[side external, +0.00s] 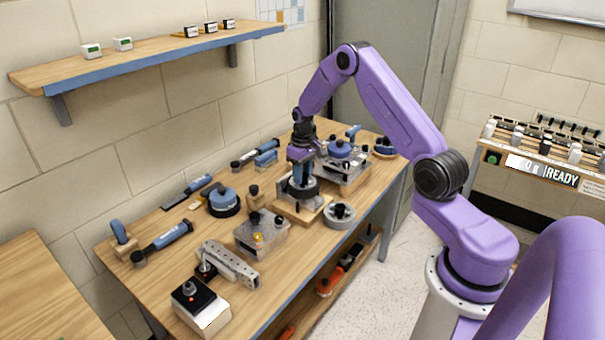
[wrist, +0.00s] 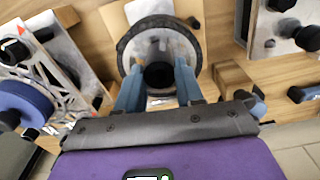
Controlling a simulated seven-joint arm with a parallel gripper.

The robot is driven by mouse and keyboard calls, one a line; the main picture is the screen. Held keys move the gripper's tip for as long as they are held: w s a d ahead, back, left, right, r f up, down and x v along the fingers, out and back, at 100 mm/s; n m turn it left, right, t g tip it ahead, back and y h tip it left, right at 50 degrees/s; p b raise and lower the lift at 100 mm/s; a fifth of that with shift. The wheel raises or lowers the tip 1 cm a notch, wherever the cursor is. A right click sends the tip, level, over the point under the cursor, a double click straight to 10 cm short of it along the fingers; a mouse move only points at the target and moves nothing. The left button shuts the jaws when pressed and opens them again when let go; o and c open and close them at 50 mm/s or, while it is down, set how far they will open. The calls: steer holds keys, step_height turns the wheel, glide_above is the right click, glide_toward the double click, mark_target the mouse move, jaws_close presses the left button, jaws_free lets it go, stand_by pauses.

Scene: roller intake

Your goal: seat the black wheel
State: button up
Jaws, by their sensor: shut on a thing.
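The black wheel (side external: 299,188) is below my gripper (side external: 301,166) in the side view, over a light wooden base with a metal part. In the wrist view the wheel (wrist: 158,42) shows a black rim, a grey face and a black central knob (wrist: 159,75). The blue fingers of my gripper (wrist: 159,82) stand either side of the knob, shut on the wheel there. The wooden base (wrist: 120,22) shows beyond the wheel. The wheel's underside is hidden, so I cannot tell whether it touches the base or is fully down.
A grey ring-shaped part (side external: 340,214) lies close on the right. A metal fixture with a blue knob (side external: 340,149) stands behind, and a metal box (side external: 261,235) stands in front. A blue-topped round part (side external: 223,201) is at left. Some bare tabletop (side external: 185,253) shows at the front left.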

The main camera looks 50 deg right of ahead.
steer(key=shift+f, duration=1.15)
steer(key=o, duration=0.8)
steer(key=shift+r, duration=0.1)
steer(key=shift+r, duration=1.35)
steer(key=o, duration=0.6)
